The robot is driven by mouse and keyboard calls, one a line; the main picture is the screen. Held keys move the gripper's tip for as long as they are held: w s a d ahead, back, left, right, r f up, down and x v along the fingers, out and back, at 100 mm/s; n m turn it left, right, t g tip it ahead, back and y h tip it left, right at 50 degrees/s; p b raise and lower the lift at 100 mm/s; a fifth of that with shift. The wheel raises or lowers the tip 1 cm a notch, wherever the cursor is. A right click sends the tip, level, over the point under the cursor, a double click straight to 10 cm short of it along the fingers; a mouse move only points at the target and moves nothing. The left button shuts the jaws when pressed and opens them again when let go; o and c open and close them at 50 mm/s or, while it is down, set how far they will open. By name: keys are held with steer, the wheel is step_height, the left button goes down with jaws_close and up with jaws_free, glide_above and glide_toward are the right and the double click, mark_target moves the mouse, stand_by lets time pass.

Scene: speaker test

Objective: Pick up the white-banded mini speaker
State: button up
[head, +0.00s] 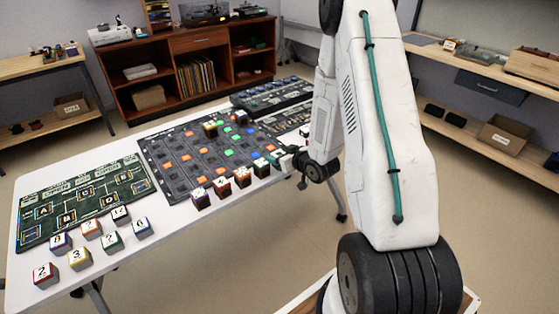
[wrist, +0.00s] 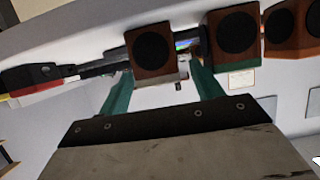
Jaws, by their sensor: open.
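A black grid board (head: 160,150) with coloured tiles lies behind the speakers. A green board (head: 40,210) and several numbered cubes (head: 80,259) are at the left of the white table (head: 165,222). A wooden shelf unit stands behind.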

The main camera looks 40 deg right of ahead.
steer(key=shift+x, duration=1.45)
steer(key=c, duration=1.1)
